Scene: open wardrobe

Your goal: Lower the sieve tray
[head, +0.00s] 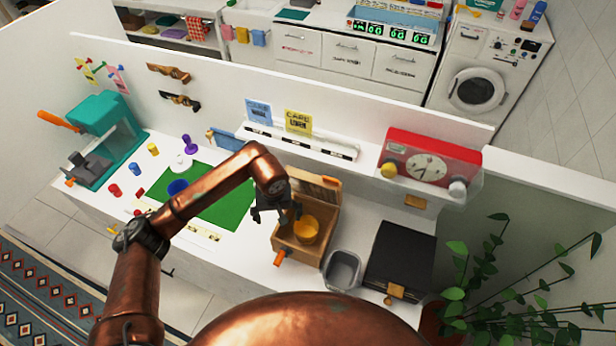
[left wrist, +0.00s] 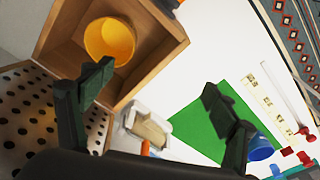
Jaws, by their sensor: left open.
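A wooden box (head: 292,245) stands open on the white counter, with a yellow cup (head: 306,230) inside it. A tilted-up wooden panel (head: 318,187) rises at its back edge. In the left wrist view a panel full of round holes, which looks like the sieve tray (left wrist: 28,120), stands beside the box (left wrist: 155,62) and its yellow cup (left wrist: 110,40). My left gripper (head: 270,211) is above the box's left back side, close to the raised panel. Its fingers (left wrist: 157,80) are apart with nothing clearly between them. My right gripper is out of view.
A grey bin (head: 343,270) and a dark flat box (head: 400,258) stand right of the wooden box. A green mat (head: 215,205) with a blue piece (head: 177,187) lies to the left. A low wall with a red clock unit (head: 432,158) runs behind.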

